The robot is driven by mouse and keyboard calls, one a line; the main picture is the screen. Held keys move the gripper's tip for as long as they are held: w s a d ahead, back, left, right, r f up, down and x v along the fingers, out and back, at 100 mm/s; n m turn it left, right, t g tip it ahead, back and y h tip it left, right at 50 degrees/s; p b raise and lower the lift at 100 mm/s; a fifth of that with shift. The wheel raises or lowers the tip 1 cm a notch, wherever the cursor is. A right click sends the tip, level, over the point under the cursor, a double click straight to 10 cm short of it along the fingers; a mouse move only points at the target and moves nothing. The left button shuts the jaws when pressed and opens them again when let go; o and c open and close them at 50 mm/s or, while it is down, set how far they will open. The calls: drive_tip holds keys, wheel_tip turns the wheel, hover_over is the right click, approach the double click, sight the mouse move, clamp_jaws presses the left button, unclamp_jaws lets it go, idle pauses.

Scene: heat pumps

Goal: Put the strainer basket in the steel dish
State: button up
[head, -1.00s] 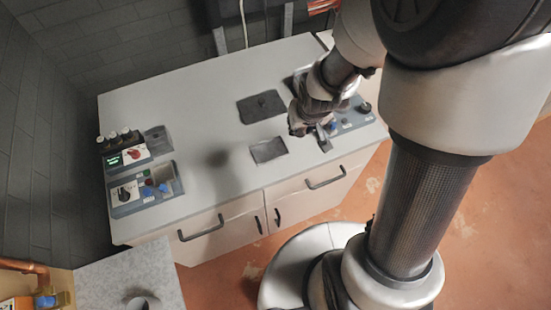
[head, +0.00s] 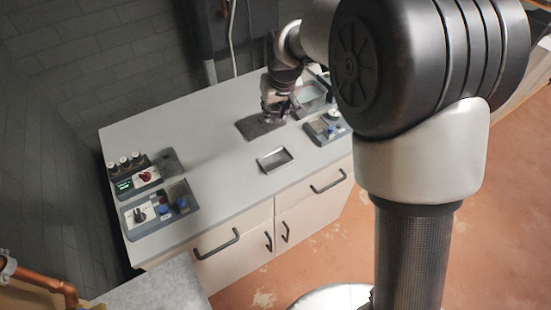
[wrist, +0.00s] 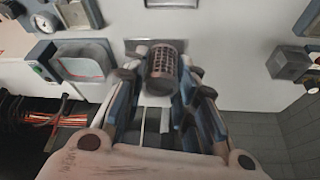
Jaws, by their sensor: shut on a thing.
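The strainer basket (wrist: 163,68) is a small brownish mesh cylinder between the fingertips of my gripper (wrist: 160,78) in the wrist view. My gripper is shut on it. In the head view my gripper (head: 274,112) is above the dark mat at the back of the counter, and the basket is too small and dark to make out there. The steel dish (head: 274,160) is a shallow rectangular tray on the counter, in front of my gripper and apart from it. Its edge also shows at the top of the wrist view (wrist: 172,4). The dish looks empty.
A dark mat (head: 250,129) lies under my gripper. Two control units (head: 135,178) (head: 160,207) stand on the left. The counter (head: 215,150) between is clear.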

wheel_tip(320, 180, down, 19)
drive_tip(key=b, duration=0.5)
drive_tip(key=shift+f+b, duration=0.2)
drive_tip(key=shift+b, duration=0.1)
drive_tip(key=o, duration=1)
drive_tip(key=shift+r, duration=0.15)
